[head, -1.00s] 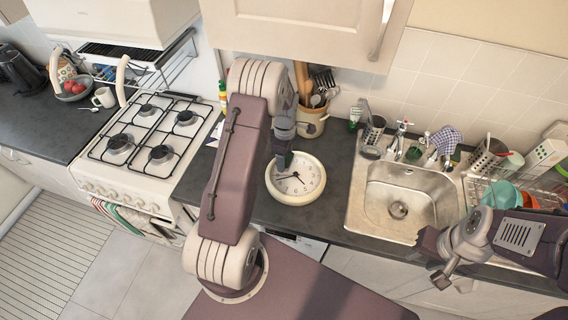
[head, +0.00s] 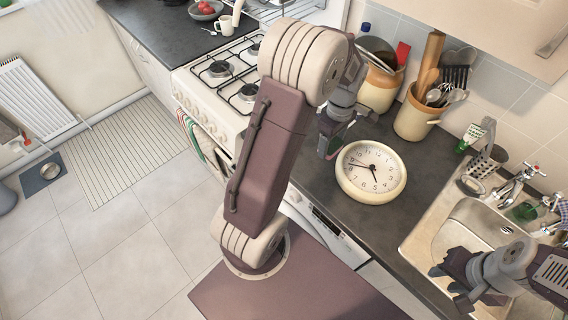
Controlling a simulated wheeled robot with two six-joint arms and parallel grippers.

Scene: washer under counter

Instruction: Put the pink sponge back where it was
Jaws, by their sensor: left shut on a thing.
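My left gripper (head: 331,142) is over the dark counter, just left of the round cream clock (head: 371,171). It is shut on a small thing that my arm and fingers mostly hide. Only a thin pinkish edge and a bit of green show there, which fits the pink sponge. I see no other pink sponge on the counter or by the sink. My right gripper (head: 452,283) is at the lower right, in front of the sink, with its fingers apart and nothing seen between them.
The white gas stove (head: 215,90) is left of my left arm. A utensil crock (head: 414,118) and a brown pot (head: 378,88) stand behind the clock. The metal sink (head: 455,235) is at right, with a green bottle (head: 470,137) and tap (head: 520,178) behind it. Open floor lies at left.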

